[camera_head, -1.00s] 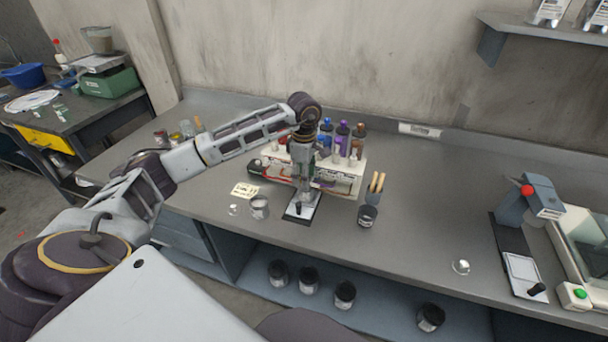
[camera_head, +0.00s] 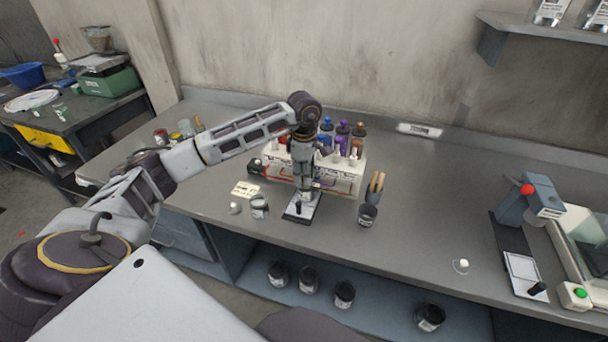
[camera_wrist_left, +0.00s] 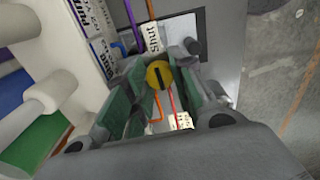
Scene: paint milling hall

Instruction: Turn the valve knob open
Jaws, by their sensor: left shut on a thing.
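The valve knob (camera_wrist_left: 158,75) is a round yellow disc with a dark bar across it, seen in the left wrist view. My left gripper (camera_wrist_left: 156,86) is shut on the knob, with its green pads on either side. A label reading "Shut" (camera_wrist_left: 152,38) lies beyond the knob, and a second small label (camera_wrist_left: 184,121) lies on the near side. In the head view my left gripper (camera_head: 305,192) points down in front of the white dispenser rack (camera_head: 345,177). The knob is hidden there. My right gripper is not in view.
Several bottles (camera_head: 342,135) stand in the rack. A small stand with a white plate (camera_head: 302,208) is just below the gripper.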

